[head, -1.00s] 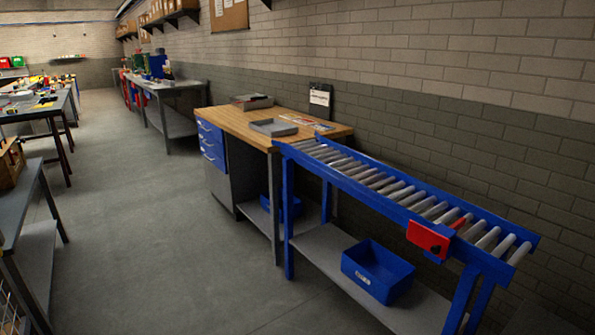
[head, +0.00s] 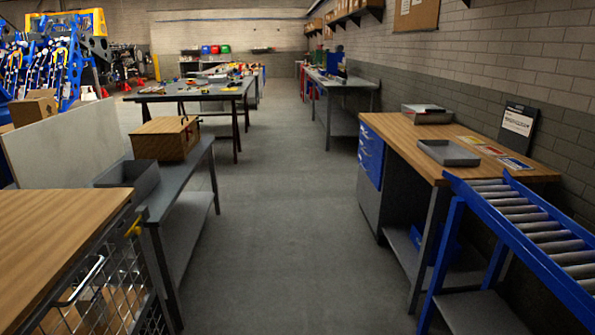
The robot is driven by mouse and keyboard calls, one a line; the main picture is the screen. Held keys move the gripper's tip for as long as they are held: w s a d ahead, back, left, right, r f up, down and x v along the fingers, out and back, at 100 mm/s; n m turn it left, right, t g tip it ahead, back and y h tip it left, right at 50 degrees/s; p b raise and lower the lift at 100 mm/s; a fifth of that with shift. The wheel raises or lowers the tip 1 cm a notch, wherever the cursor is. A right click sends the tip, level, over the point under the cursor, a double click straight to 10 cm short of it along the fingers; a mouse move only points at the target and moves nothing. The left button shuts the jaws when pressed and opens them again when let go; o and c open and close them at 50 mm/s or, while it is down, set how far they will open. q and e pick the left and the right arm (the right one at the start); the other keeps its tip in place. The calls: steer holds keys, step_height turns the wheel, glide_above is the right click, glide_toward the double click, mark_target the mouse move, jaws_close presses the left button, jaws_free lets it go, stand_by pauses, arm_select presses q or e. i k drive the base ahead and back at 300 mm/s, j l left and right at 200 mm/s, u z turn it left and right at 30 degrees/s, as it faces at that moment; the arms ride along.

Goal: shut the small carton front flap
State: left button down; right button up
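Neither of my grippers is in the head view.
A grey bench (head: 182,215) and a wood-topped wire cage cart (head: 60,240) line the left. A wooden workbench (head: 400,128) and a blue roller conveyor (head: 530,250) stand right. The concrete aisle (head: 285,230) between them is clear.

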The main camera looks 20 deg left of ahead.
mark_target(50, 92)
steer(key=i+j+u, duration=0.1)
steer(key=i+u, duration=0.25)
steer(key=i, duration=0.3)
steer(key=i+l+u, duration=0.1)
steer(key=i+u, duration=0.2)
steer(key=i, duration=10.3)
steer(key=j+u, duration=0.05)
steer(key=j, duration=0.2)
